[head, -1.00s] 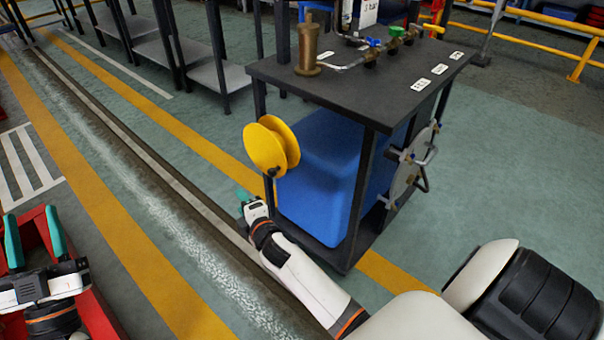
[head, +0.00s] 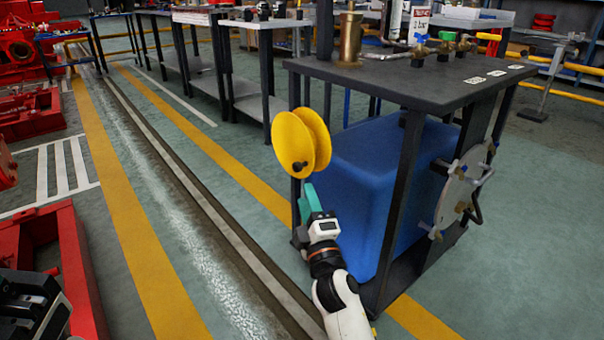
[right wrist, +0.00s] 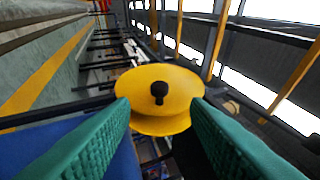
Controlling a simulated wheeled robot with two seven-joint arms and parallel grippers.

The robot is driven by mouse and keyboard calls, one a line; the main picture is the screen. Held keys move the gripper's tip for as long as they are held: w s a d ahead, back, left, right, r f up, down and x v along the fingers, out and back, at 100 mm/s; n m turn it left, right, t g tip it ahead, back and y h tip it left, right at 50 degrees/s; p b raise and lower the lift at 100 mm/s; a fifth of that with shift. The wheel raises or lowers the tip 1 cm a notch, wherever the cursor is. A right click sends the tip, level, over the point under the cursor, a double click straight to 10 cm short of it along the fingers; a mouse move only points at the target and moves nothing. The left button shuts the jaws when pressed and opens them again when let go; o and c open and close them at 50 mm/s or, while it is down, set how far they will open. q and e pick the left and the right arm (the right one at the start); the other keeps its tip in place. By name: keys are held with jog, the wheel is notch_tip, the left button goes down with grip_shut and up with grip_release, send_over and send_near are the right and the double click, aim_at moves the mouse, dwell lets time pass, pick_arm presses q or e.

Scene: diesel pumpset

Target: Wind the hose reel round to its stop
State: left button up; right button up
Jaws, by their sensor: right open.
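The yellow hose reel (head: 302,141) has two round flanges and is mounted at the left front post of the dark-topped cart. A small dark knob (head: 299,167) sticks out of its near face, low down. My right gripper (head: 308,200) is just below the reel, pointing up at it. In the right wrist view the open teal fingers (right wrist: 160,112) stand on either side of the picture, with the reel (right wrist: 150,82) and its knob (right wrist: 158,93) ahead between them. Nothing is held. My left gripper (head: 32,308) shows only partly at the lower left; its fingers cannot be made out.
The cart (head: 410,88) carries a blue tank (head: 375,175), brass fittings on top and a round plate with handles (head: 463,190) on its right side. Red machine frames (head: 75,265) stand at the left. The floor left of the reel is clear.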

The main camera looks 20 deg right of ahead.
aim_at(298, 171)
jog(key=b+x, duration=0.2)
jog(key=x, duration=0.8)
jog(key=shift+f, duration=0.1)
grip_shut()
